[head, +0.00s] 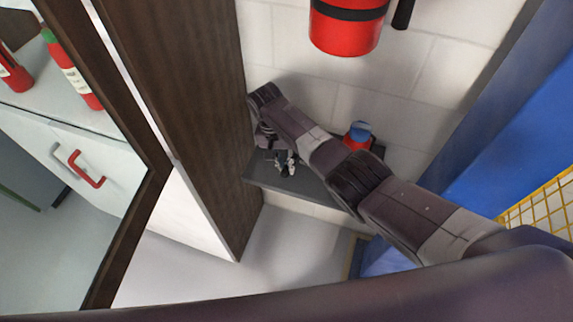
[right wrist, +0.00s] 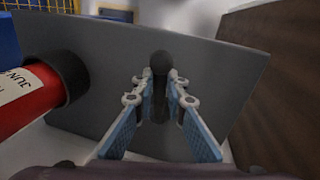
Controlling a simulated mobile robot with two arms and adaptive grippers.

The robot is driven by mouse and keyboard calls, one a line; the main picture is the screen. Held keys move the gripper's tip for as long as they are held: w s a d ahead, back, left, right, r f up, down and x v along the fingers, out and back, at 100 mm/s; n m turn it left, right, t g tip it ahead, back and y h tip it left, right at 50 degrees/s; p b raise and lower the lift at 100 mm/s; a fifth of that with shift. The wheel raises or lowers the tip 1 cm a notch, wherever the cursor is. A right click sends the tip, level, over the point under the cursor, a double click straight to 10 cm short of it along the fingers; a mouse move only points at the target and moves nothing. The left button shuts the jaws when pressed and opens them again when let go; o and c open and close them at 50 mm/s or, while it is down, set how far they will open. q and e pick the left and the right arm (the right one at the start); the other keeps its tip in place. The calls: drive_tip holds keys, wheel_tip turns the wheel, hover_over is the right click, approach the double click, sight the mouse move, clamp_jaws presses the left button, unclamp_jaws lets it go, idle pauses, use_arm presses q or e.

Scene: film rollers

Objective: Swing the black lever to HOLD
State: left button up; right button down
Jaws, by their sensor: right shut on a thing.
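The black lever (right wrist: 160,64) shows in the right wrist view as a dark knob with a stem, in front of a grey panel (right wrist: 225,65). My right gripper (right wrist: 159,88) has its two fingers on either side of the lever, shut on it. In the head view my right gripper (head: 286,163) is at the grey unit (head: 310,182) by the wall, and the lever cannot be made out there. No HOLD mark is legible. My left gripper is not in view.
A brown wooden panel (head: 200,110) stands left of the unit. A red extinguisher (head: 347,28) hangs above, and a blue panel (head: 500,120) stands right.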

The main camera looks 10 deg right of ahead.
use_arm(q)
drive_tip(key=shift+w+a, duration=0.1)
use_arm(e)
drive_tip(key=shift+w, duration=0.15)
drive_tip(key=c, duration=1.9)
unclamp_jaws()
drive_tip(key=shift+c, duration=0.2)
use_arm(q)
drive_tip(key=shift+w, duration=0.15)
use_arm(e)
wheel_tip(320, 180, up, 12)
drive_tip(key=a, duration=0.2)
drive_tip(key=shift+w+a, duration=0.15)
drive_tip(key=shift+w, duration=0.25)
drive_tip(key=shift+f, duration=0.1)
